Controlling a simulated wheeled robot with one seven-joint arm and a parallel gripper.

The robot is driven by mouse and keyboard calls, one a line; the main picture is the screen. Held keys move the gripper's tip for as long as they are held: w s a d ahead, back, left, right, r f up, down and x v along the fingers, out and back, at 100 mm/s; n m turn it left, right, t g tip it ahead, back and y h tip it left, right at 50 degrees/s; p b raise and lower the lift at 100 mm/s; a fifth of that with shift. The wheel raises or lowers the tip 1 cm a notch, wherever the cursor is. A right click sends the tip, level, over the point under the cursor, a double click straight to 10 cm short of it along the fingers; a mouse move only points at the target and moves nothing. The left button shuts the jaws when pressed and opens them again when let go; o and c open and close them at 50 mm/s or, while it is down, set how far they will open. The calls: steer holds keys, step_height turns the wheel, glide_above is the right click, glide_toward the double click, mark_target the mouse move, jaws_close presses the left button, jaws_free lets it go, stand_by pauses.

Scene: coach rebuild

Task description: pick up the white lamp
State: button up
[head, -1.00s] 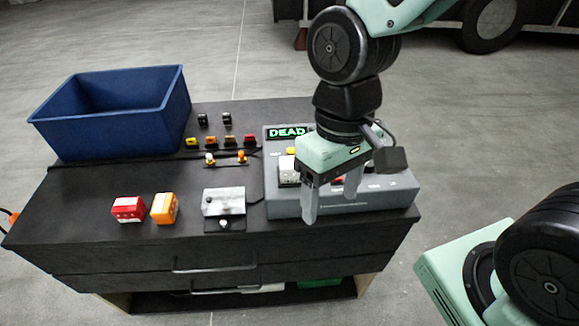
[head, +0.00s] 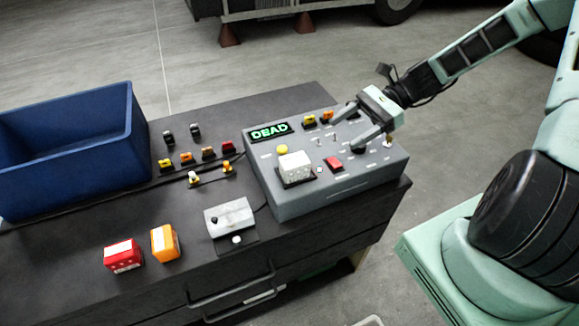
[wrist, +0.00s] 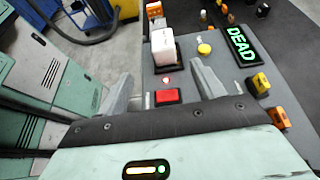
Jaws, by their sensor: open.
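The white lamp (head: 294,166) is a white block standing upright in a dark holder on the front left of the grey console (head: 330,196). In the wrist view the white lamp (wrist: 163,46) stands beyond my fingertips, roughly in line with the gap between them. My gripper (head: 356,130) is open and empty over the back right part of the console, apart from the lamp. In the wrist view my gripper (wrist: 161,80) shows both fingers spread, with a red button (wrist: 168,96) seen between them. No part of the lamp is between the fingers.
The console carries a green DEAD display (head: 270,131), a yellow button (head: 282,149), and several switches. A red lamp (head: 123,255) and an orange lamp (head: 164,243) stand on the dark cabinet top, near a silver box (head: 229,216). A blue bin (head: 70,150) is at left.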

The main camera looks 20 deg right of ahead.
steer(key=p, duration=0.3)
glide_toward(282, 171)
steer(key=x, duration=0.2)
steer(key=shift+a+f, duration=0.15)
steer(key=shift+a, duration=0.25)
steer(key=shift+p+x, duration=1.35)
steer(key=shift+x, duration=0.95)
steer(key=shift+w+a+f, duration=0.1)
steer(key=shift+a+f, duration=0.3)
steer(key=shift+f, duration=0.1)
steer(key=c, duration=1.2)
steer(key=shift+r, duration=0.1)
step_height(282, 171, up, 10)
steer(key=shift+f+b, duration=0.1)
steer(key=shift+b, duration=0.95)
